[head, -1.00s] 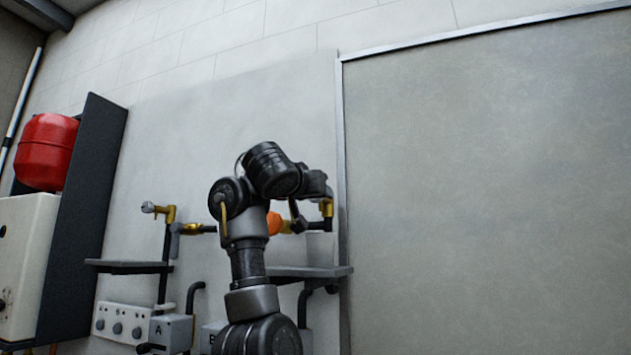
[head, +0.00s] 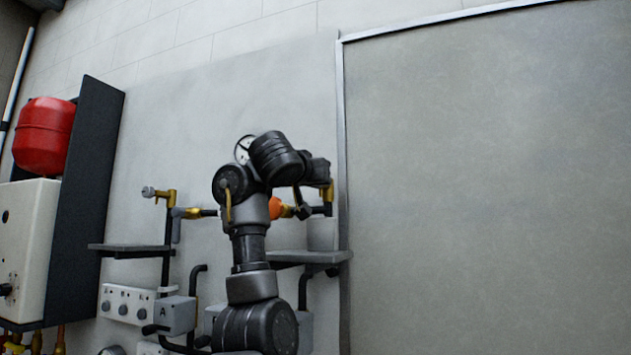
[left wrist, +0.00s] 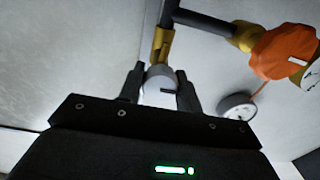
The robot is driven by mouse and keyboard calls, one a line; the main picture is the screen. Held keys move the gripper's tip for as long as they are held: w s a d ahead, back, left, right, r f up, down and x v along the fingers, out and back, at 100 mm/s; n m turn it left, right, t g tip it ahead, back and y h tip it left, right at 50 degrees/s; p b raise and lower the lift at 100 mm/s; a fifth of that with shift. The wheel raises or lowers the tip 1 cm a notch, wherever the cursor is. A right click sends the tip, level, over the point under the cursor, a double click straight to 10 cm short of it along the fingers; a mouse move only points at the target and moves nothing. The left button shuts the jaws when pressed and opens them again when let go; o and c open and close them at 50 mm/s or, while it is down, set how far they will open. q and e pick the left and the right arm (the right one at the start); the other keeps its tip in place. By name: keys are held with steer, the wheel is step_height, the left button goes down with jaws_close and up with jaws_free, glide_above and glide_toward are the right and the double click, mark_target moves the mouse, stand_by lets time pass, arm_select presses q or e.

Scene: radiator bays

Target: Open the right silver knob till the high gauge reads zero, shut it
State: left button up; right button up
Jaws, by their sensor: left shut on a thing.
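The right silver knob (left wrist: 154,98) sits at the end of a brass fitting (left wrist: 163,45) in the left wrist view. My left gripper (left wrist: 159,84) is shut on it, a finger on each side. In the head view my left arm hides the knob; its brass fitting (head: 327,190) shows by the wrist. A round white-faced gauge (head: 242,149) on the wall is partly covered by my arm, and its reading is too small to tell. My right gripper is out of view.
An orange handle (left wrist: 285,50) is close right of my gripper, with a round pale disc (left wrist: 237,107) below. Another silver knob (head: 148,192) is further left. Shelves (head: 130,249) and a red tank (head: 43,135) also stand out. The right-hand wall panel is bare.

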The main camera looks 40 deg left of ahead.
arm_select(q)
steer(key=shift+f+m+b, duration=0.15)
steer(key=shift+m+b, duration=1.1)
steer(key=shift+m, duration=0.15)
steer(key=m+b, duration=0.1)
steer(key=m, duration=0.1)
steer(key=shift+m, duration=0.4)
steer(key=m+b, duration=0.1)
steer(key=m, duration=0.2)
steer(key=shift+b, duration=0.35)
steer(key=shift+r+m+b, duration=0.2)
steer(key=shift+m+b, duration=0.15)
steer(key=shift+m, duration=1.95)
steer(key=o, duration=1)
steer(key=shift+f, duration=0.1)
